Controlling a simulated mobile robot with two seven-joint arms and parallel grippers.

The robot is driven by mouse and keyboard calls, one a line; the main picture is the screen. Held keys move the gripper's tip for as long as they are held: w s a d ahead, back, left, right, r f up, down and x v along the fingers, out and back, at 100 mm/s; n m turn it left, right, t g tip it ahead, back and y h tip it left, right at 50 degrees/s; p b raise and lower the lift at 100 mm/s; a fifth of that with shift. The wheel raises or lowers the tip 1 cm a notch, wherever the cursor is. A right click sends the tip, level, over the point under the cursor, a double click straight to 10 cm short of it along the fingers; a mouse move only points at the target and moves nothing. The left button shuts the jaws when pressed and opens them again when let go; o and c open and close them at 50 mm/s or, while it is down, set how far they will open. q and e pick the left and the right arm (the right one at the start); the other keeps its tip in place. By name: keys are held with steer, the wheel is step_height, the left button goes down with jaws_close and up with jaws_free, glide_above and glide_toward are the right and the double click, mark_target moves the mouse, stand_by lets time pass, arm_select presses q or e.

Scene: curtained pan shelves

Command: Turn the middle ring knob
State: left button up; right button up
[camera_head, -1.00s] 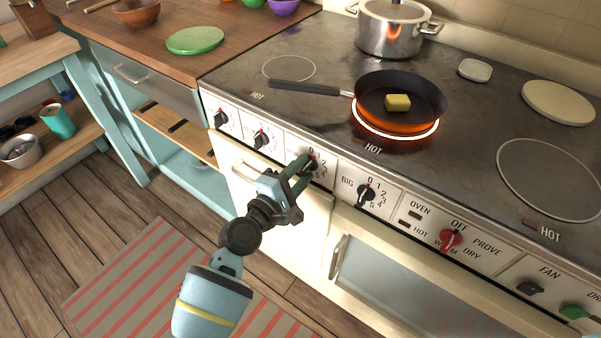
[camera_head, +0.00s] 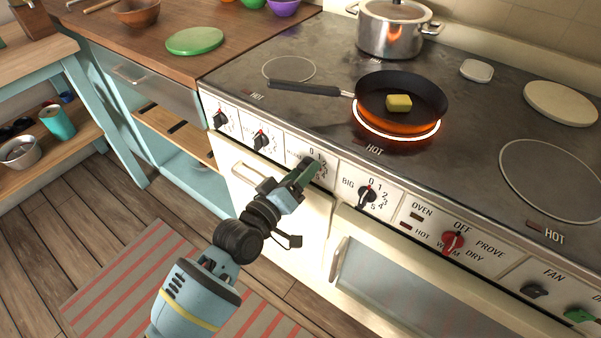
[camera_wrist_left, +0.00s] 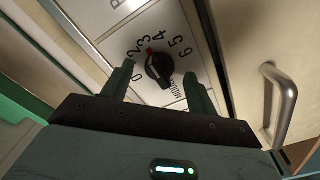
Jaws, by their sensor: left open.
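The middle ring knob (camera_wrist_left: 158,68) is black with a red mark, on a white plate numbered from 0 to 6 in the left wrist view. Its mark points near the 3 and 4. My left gripper (camera_head: 306,175) is at this knob on the stove front and hides it in the head view. In the left wrist view its two fingers (camera_wrist_left: 159,72) stand open, one on each side of the knob. I cannot tell whether they touch it. My right gripper is not in view.
A frying pan (camera_head: 372,109) with a yellow block (camera_head: 398,103) sits on a glowing ring (camera_head: 436,130). The BIG knob (camera_head: 367,196) is just right of my gripper. An oven handle (camera_head: 339,262) and a drawer handle (camera_wrist_left: 281,103) stick out nearby.

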arm_select(q)
steer(key=shift+p+v, duration=0.3)
steer(key=shift+v, duration=0.6)
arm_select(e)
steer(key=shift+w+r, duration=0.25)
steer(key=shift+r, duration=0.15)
arm_select(q)
steer(key=shift+s, duration=0.1)
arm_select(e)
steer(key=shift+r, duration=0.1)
arm_select(q)
steer(key=p+v, duration=0.1)
steer(key=v, duration=0.5)
steer(key=shift+p, duration=0.4)
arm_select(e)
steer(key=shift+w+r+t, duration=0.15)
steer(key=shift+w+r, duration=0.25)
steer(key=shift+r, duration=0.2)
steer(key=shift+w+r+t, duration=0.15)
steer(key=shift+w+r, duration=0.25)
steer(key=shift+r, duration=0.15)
